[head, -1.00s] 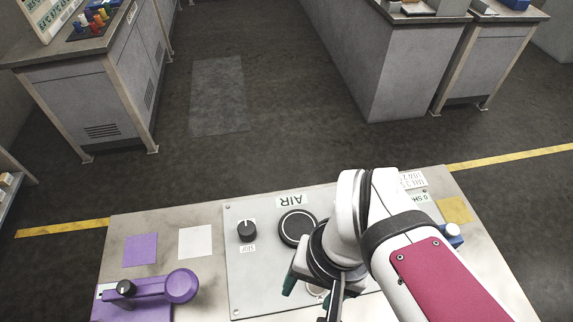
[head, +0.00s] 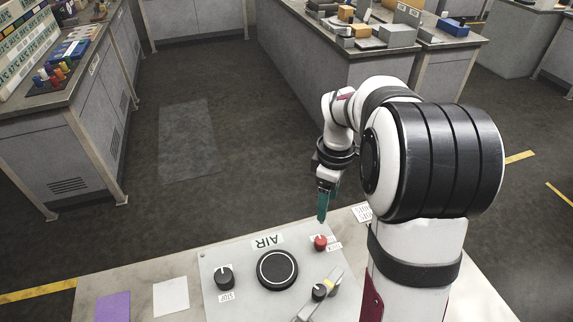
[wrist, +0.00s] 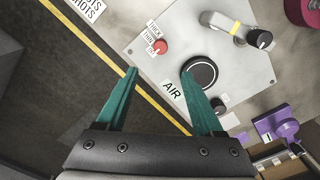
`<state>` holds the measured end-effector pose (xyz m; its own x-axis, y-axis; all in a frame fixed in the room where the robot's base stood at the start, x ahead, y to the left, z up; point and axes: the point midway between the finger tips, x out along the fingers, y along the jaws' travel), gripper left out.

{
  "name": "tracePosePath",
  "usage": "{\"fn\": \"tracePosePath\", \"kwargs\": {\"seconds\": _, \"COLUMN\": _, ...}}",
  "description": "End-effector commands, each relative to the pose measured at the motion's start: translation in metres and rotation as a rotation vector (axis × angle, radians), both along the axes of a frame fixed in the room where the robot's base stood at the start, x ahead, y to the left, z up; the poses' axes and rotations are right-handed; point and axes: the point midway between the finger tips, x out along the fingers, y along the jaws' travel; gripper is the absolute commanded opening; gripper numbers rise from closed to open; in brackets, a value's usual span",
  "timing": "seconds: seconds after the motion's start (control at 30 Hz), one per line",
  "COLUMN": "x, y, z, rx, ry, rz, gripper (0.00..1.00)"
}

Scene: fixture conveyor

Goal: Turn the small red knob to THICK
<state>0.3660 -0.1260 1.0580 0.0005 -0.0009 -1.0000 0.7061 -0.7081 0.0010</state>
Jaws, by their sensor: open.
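The small red knob (head: 320,242) sits near the far right part of the grey panel (head: 215,260), beside small white labels. In the wrist view the red knob (wrist: 161,47) has a column of tags on its left, including THICK (wrist: 154,27) and THIN (wrist: 149,37). I cannot tell which tag it points to. My gripper (head: 322,218) hangs above the panel's far edge, just beyond the knob in the head view. In the wrist view its two teal fingers (wrist: 161,74) are spread and empty, with the knob ahead of the gap between them.
A large black dial (head: 277,269), a black knob marked STOP (head: 225,278) and a grey lever with a black knob (head: 319,291) share the panel. A purple square (head: 113,306) and a white square (head: 171,296) lie to the left. Dark floor lies beyond.

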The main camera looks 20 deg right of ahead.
Motion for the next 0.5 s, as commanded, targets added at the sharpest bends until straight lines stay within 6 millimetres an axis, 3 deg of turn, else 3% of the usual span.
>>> {"fn": "tracePosePath", "kwargs": {"seconds": 0.5, "x": -0.002, "y": 0.001, "z": -0.133, "rx": 0.001, "ry": 0.004, "rz": 0.003, "gripper": 0.69}}
